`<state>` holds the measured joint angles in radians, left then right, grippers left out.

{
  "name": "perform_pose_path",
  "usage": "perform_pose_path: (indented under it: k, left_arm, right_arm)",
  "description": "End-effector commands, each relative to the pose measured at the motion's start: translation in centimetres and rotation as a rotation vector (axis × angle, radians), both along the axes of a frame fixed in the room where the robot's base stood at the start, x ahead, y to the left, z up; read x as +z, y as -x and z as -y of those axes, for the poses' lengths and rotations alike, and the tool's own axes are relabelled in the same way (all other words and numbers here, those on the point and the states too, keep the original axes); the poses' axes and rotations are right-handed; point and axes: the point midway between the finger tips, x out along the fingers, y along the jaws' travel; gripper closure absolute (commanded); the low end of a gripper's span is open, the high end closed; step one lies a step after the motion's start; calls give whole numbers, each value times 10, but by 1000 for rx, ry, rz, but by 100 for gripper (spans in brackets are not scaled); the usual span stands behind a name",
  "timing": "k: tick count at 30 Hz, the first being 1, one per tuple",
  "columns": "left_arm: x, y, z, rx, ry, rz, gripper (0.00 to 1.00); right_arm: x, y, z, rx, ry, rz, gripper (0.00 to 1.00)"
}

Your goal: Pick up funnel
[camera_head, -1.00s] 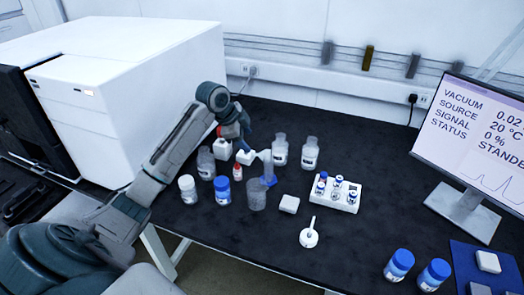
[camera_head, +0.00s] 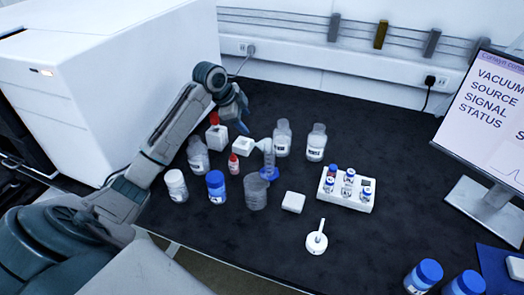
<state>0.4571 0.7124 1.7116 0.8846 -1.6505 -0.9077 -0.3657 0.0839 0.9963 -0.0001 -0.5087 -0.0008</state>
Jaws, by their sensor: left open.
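The funnel (camera_head: 317,240) is white and stands on the dark bench, wide mouth down and stem up, tilted slightly in the picture. It is at the front middle, clear of other things. My left gripper (camera_head: 232,142) is behind and to the left of the funnel, well apart from it, above the bottle group. Its pale fingers are spread with nothing between them that I can make out. My right gripper is not in view.
Several bottles, including a blue-capped one (camera_head: 216,187), crowd below the gripper. A monitor (camera_head: 490,120) is at right. Bench around the funnel is free.

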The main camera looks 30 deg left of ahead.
Motion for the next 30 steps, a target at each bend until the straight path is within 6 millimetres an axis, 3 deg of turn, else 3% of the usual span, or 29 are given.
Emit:
perform_pose_path:
  k: [1, 9, 18, 25, 30]
  left_arm:
    - [-15, 0, 0, 0, 0, 0, 45]
    - [-39, -1, 0, 1, 1, -1, 45]
    - [-74, -20, 7, 1, 4, -2, 45]
    - [-90, -28, 8, 1, 2, -2, 45]
    - [-111, -41, 4, 2, 4, -3, 45]
  right_arm:
    - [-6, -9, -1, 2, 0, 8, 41]
    - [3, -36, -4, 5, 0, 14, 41]
    - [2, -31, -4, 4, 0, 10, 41]
    - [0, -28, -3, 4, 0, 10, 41]
    - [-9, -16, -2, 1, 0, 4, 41]
